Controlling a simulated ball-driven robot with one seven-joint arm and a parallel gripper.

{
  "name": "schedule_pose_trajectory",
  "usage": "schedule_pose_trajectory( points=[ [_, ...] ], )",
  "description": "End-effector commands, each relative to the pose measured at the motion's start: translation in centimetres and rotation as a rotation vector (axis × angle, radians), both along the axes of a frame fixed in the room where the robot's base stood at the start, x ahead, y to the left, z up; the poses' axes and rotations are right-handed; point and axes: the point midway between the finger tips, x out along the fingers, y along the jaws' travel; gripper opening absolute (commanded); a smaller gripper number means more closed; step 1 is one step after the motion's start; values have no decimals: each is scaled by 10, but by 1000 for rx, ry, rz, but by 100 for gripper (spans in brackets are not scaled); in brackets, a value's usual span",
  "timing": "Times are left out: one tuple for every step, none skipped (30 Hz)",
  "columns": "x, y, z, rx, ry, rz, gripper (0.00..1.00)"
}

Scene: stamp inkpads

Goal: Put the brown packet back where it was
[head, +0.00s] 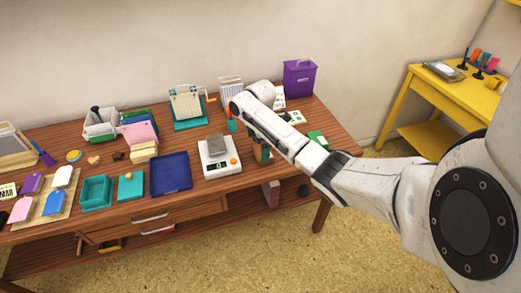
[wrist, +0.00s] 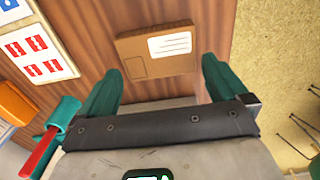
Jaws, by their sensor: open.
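The brown packet (wrist: 135,48) lies flat on the wooden tabletop in the wrist view, with a white label at its upper right. My gripper (wrist: 162,72) is open, with its teal fingers spread wide. The packet lies ahead of the fingertips, across the gap between them, and nothing is held. Its lower corner appears close to the left finger; I cannot tell how high the fingers are above it. In the head view my gripper (head: 263,153) hangs below my forearm at the table's right part, and I cannot make out the packet there.
In the wrist view, a card with red prints (wrist: 40,50) and an orange object (wrist: 14,103) lie left. The table edge and floor are right. In the head view, a scale (head: 221,165) with a grey block stands left of my gripper, a green item (head: 317,138) right.

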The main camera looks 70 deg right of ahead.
Motion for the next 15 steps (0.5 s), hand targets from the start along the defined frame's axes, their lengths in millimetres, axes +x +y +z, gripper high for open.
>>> schedule_pose_trajectory(
  points=[
    [1,0,12,-2,-5,1,100],
    [1,0,18,-2,-5,1,100],
    [1,-1,27,-3,-4,0,100],
    [1,-1,33,-3,-4,0,100],
    [1,-1,39,-4,-5,1,100],
    [1,-1,47,-3,-4,0,100],
    [1,-1,53,-4,-5,0,100],
    [1,-1,58,-3,-3,1,100],
    [1,0,65,-2,-3,1,100],
    [1,0,69,-2,-3,1,100],
    [1,0,73,-2,-3,1,100],
    [1,0,78,-2,-2,1,100],
    [1,0,81,-2,-2,1,100],
    [1,-1,84,-2,-3,0,100],
    [1,-1,87,-2,-2,0,100]
  ],
)
